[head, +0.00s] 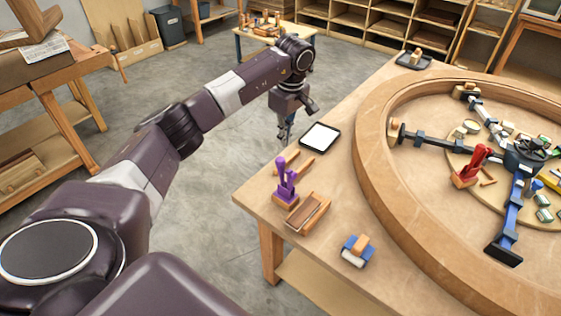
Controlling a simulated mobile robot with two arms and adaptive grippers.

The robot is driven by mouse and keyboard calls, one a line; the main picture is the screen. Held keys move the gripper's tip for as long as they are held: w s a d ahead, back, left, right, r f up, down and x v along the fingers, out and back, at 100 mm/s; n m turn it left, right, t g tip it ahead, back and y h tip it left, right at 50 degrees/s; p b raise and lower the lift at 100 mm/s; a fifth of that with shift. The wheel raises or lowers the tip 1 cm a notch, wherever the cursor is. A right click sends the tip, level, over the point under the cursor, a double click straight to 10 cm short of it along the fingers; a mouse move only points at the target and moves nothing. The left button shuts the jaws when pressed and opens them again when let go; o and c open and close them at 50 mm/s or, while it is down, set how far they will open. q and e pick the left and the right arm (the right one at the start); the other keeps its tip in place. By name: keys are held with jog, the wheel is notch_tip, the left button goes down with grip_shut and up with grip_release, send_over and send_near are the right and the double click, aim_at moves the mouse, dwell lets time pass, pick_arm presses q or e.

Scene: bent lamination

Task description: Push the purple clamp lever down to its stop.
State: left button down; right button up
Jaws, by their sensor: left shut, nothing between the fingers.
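The purple clamp lever (282,172) stands upright on a small wooden block near the left corner of the workbench (251,198) in the head view. My left gripper (285,134) hangs pointing down, behind the clamp and left of the white tablet, near the bench's left edge. It is shut and empty, apart from the lever. Its fingertips are small in the picture. My right gripper is not in view.
A large bent wooden ring (370,170) fills the bench's right side, with a red clamp (471,167) inside. Open floor lies left of the bench.

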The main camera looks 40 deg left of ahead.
aim_at(281, 161)
pick_arm(q)
jog(key=shift+f, duration=0.15)
jog(key=f+b, duration=0.1)
jog(key=f, duration=0.1)
jog(key=f+b, duration=0.3)
jog(key=f, duration=0.1)
jog(key=shift+a+f+b, duration=0.25)
jog(key=shift+f+b, duration=0.1)
jog(key=shift+b, duration=0.05)
jog(key=shift+s, duration=0.15)
